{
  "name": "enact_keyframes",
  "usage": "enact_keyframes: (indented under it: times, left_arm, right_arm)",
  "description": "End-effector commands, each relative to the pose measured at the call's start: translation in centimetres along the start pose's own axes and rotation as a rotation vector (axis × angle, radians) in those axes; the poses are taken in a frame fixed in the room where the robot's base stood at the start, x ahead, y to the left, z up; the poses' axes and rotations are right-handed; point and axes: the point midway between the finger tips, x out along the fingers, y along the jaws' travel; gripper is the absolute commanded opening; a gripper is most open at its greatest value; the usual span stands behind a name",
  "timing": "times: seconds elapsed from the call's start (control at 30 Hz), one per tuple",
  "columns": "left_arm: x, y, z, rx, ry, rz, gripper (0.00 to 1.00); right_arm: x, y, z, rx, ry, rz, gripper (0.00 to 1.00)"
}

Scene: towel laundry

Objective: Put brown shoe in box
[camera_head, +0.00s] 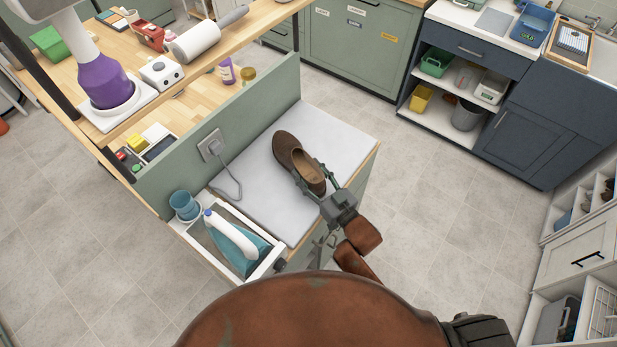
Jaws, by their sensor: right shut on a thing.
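The brown shoe (287,150) is on or just above the light grey surface of the low counter (338,128); I cannot tell whether it touches. Its toe points to the upper left and its open heel end lies toward me. My right gripper (312,182) is shut on the heel end, with its fingers around the shoe. My left gripper is out of view. I cannot pick out a box for the shoe with certainty.
A teal iron (236,243) stands in a white tray beside a blue cup (184,205). A green partition with a socket and cord (212,146) borders the counter. White cubbies (598,195) are at the right. The tiled floor (440,200) between is clear.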

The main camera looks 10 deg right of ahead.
Motion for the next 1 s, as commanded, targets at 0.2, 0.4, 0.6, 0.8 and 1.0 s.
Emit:
enact_keyframes:
  times: [0.2, 0.4, 0.6, 0.8, 1.0]
  left_arm:
    - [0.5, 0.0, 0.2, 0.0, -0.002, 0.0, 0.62]
    - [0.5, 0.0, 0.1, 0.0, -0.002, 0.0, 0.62]
    - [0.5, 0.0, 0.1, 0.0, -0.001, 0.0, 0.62]
    - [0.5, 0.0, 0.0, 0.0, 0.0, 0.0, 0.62]
    - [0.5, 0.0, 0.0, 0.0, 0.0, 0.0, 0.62]
  right_arm:
    - [-0.1, 0.0, 2.7, 0.002, 0.001, 0.0, 0.11]
    - [-0.1, 0.0, 2.6, 0.001, 0.002, -0.001, 0.11]
    - [-0.2, 0.0, 2.9, 0.001, -0.003, 0.0, 0.54]
    - [-0.2, 0.0, 2.9, 0.001, -0.003, 0.0, 0.65]
    - [-0.2, 0.0, 2.9, 0.001, -0.002, 0.0, 0.65]
